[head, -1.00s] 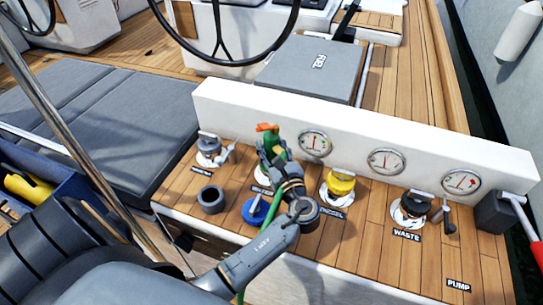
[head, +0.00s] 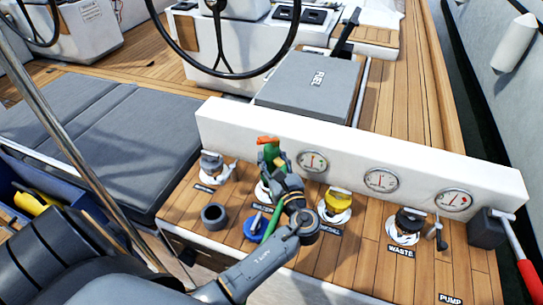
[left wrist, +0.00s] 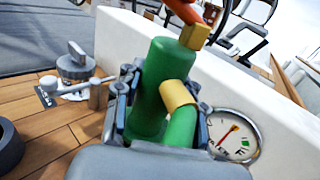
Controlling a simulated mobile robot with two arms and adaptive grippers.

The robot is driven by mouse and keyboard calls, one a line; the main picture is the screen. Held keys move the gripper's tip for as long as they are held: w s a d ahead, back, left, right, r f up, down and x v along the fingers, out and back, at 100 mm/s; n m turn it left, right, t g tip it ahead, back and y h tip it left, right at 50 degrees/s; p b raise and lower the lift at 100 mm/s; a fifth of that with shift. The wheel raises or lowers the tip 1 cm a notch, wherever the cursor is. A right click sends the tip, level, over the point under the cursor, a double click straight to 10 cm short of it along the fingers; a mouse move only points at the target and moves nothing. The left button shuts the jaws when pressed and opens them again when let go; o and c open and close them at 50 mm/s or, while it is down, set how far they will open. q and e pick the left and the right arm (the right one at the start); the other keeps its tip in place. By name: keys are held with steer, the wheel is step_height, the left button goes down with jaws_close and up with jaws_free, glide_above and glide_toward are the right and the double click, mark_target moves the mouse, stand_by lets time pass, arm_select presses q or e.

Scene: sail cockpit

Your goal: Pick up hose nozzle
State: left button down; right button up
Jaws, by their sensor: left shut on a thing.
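The hose nozzle (head: 269,152) is green with an orange tip and sits in front of the white panel, above the wooden deck top. My left gripper (head: 281,172) is shut around its green body. In the left wrist view the nozzle body (left wrist: 172,65) stands between the two fingers (left wrist: 158,105), with a yellow collar and a green hose section in front. Its orange and brass end is cut off by the top edge. A green hose (head: 272,222) runs down behind my forearm. My right gripper is not in view.
Deck fittings stand close by: a grey-capped one (head: 212,165), a dark ring (head: 214,216), a blue cap (head: 256,226), a yellow cap (head: 338,203) and a black WASTE cap (head: 408,222). The white panel (head: 250,130) carries gauges. A red-handled tool (head: 515,245) is at right.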

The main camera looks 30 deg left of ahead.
arm_select(q)
steer(key=s+d+r+p, duration=0.1)
steer(key=r+p, duration=0.1)
steer(key=s+d+r+p, duration=0.1)
steer(key=r+p, duration=0.1)
steer(key=s+d+r+p, duration=0.1)
steer(key=r+p, duration=0.1)
steer(key=p, duration=0.1)
steer(key=shift+s+d+r, duration=0.1)
steer(key=shift+d+r, duration=0.25)
steer(key=shift+r, duration=0.05)
steer(key=s+d+r+p, duration=0.6)
steer(key=p, duration=0.2)
steer(key=shift+d, duration=0.25)
steer(key=shift+f, duration=0.1)
